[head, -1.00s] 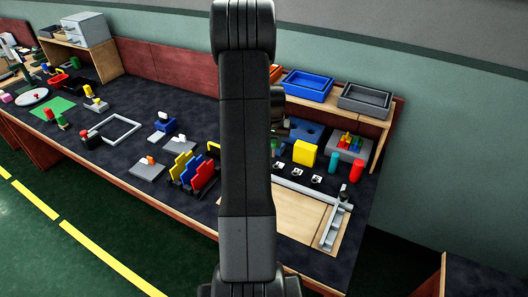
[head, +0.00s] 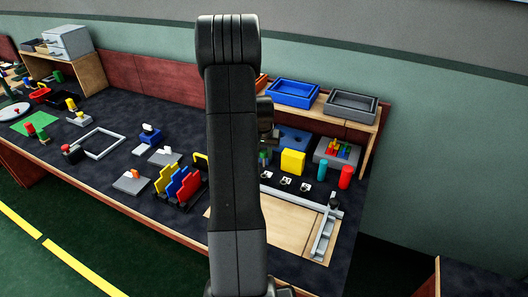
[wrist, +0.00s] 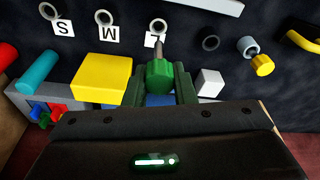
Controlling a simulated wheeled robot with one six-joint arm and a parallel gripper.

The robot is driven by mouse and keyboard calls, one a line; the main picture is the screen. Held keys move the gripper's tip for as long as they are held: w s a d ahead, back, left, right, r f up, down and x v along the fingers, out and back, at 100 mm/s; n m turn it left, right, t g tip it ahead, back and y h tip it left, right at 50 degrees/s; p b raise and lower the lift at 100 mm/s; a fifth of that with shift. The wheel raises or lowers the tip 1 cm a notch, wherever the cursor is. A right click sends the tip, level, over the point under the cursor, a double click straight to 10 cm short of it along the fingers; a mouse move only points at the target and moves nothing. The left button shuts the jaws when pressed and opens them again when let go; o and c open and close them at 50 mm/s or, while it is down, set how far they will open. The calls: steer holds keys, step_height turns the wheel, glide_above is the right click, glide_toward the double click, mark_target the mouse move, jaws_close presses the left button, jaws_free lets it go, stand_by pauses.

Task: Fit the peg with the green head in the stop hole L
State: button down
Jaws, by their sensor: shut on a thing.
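The green-headed peg (wrist: 159,77) is held between the dark green fingers of my gripper (wrist: 159,86) in the wrist view, its grey shaft pointing away from the jaws. The shaft's tip shows over the label marked L, just below the ring of stop hole L (wrist: 158,25) in the picture. I cannot tell its height above the surface. The peg is not seen seated in the ring. Rings with labels M (wrist: 105,18) and S (wrist: 50,12) lie to the left. In the head view my arm hides most of the gripper and peg.
A yellow block (wrist: 102,79) and a white cube (wrist: 209,83) flank the gripper. Cyan (head: 322,171) and red (head: 346,177) cylinders stand right of the labels. A wooden board (head: 285,222) with a grey rail lies in front.

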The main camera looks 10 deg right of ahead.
steer(key=shift+f+b, duration=1.1)
steer(key=shift+f, duration=0.7)
steer(key=shift+f+b, duration=0.2)
steer(key=shift+b, duration=0.35)
stand_by(0.6)
steer(key=shift+f+b, duration=0.3)
steer(key=shift+f+b, duration=0.95)
steer(key=shift+f, duration=0.35)
steer(key=c, duration=1.1)
jaws_free()
steer(key=shift+r, duration=0.1)
steer(key=shift+r, duration=0.1)
steer(key=s+r, duration=0.1)
steer(key=r, duration=0.8)
steer(key=s+a+r, duration=0.1)
steer(key=r, duration=0.3)
steer(key=shift+s+r, duration=0.15)
steer(key=shift+s, duration=0.15)
